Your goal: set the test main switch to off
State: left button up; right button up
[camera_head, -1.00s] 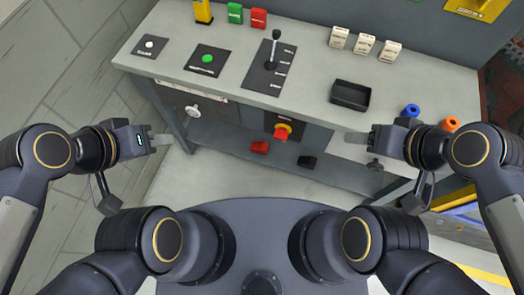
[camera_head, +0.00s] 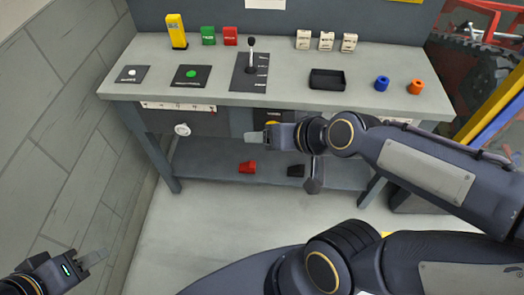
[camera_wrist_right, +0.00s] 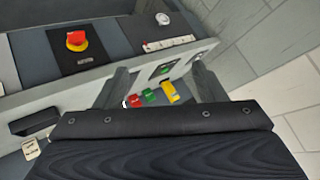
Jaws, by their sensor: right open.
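The likely test main switch is a red rotary knob (camera_wrist_right: 76,40) on a yellow ring and dark plate, on the bench's front panel. In the head view only a bit of its yellow ring (camera_head: 272,122) shows; my right gripper hides the rest. My right gripper (camera_head: 258,137) is in front of the panel by the switch. In the right wrist view its two fingers (camera_wrist_right: 160,84) stand apart with nothing held; the knob lies up and left of them. My left gripper (camera_head: 92,258) is low at the left, away from the bench, its jaws unclear.
The bench top (camera_head: 130,92) holds a lever (camera_head: 251,58), a green button (camera_head: 191,73), a black tray (camera_head: 327,79) and coloured blocks. A white knob (camera_head: 182,129) is left on the front. Red (camera_head: 247,167) and black (camera_head: 296,171) items lie on the lower shelf.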

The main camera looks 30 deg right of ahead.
jog(key=w+d+f+m+t+h+b, duration=0.15)
jog(key=w+f+h+b, duration=0.25)
jog(key=f+b, duration=0.5)
jog(key=w+d+f+m+t+h+b, duration=0.1)
jog(key=w+d+f+t+h+b, duration=0.3)
jog(key=f+b, duration=0.5)
jog(key=w+d+f+m+t+h+b, duration=0.15)
jog(key=w+f+h+b, duration=0.3)
jog(key=f+b, duration=0.45)
jog(key=x, duration=0.7)
jog(key=shift+s+d+f+g+h, duration=0.15)
jog(key=shift+d+f+g+h, duration=0.15)
jog(key=shift+d+h, duration=0.15)
jog(key=shift+c, duration=0.4)
jog(key=c, duration=0.9)
jog(key=shift+r, duration=0.1)
